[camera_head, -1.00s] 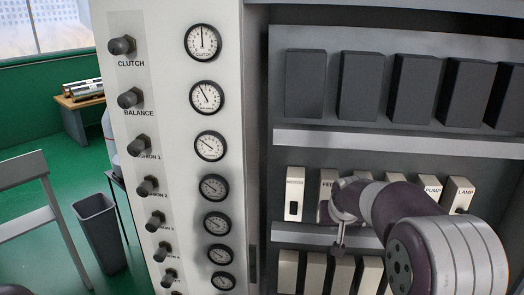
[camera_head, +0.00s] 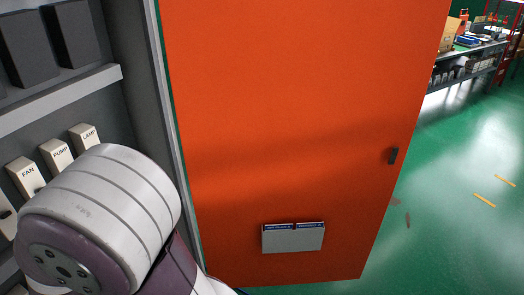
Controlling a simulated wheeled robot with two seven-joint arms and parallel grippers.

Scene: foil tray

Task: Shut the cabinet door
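The cabinet door (camera_head: 290,130) is a flat orange panel. It stands open to the right of the cabinet, hinged along the cabinet's right edge. A small dark handle (camera_head: 393,156) sits near its far right edge. A grey document holder (camera_head: 293,237) is fixed low on the door. The cabinet (camera_head: 62,98) is at the left, its inside exposed. One of my arms, white and purple, crosses the lower left in front of the cabinet. Neither gripper shows in this view.
Inside the cabinet are black blocks (camera_head: 79,32) above a grey rail and pale switches marked FAN, PUMP (camera_head: 57,157) and LAMP. Green floor (camera_head: 455,190) lies open right of the door. A workbench (camera_head: 465,62) with items stands at the back right.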

